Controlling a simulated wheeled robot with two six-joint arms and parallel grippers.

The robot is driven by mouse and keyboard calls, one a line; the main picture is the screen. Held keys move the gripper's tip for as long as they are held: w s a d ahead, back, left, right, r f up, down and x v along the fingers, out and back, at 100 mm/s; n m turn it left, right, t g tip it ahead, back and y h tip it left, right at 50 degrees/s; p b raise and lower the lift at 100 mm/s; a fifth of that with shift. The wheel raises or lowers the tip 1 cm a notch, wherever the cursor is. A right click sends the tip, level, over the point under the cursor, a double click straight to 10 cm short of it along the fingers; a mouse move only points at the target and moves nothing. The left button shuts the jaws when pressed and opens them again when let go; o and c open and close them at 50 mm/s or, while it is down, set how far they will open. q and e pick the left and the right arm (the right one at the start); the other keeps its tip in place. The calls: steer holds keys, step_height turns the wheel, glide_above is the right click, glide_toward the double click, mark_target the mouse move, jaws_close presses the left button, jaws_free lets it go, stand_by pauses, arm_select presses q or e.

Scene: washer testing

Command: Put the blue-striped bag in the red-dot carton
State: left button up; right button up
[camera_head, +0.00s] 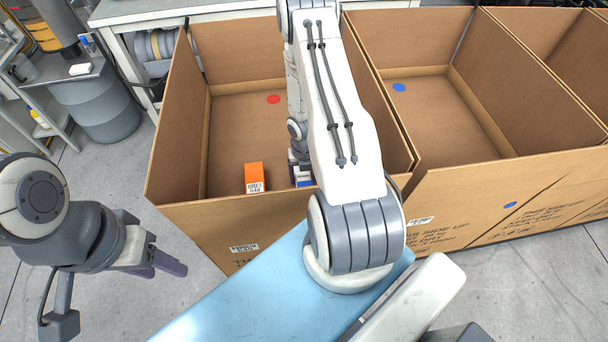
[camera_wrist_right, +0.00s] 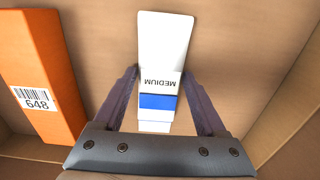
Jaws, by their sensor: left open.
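The blue-striped bag (camera_wrist_right: 165,50) is white with a blue band and the word MEDIUM. It is between the finger tips of my right gripper (camera_wrist_right: 161,72) in the right wrist view. The tips are at or very near its sides; I cannot tell whether they grip it. In the head view the bag (camera_head: 304,183) is inside the red-dot carton (camera_head: 225,215), low near the front wall, partly hidden by my right arm. The red dot (camera_head: 273,99) shows inside this carton, toward the back. My left gripper (camera_head: 165,262) is open and empty, outside the carton at the left.
An orange box (camera_head: 254,176) labelled 648 stands in the same carton, left of the bag. A carton with blue dots (camera_head: 480,195) adjoins on the right, with more cartons beyond. A grey drum (camera_head: 97,103) and a shelf stand at the left.

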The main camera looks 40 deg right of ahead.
mark_target(303, 177)
steer(key=shift+o, duration=1.1)
step_height(303, 177, up, 12)
steer(key=p, duration=1.2)
steer(key=shift+r, duration=0.2)
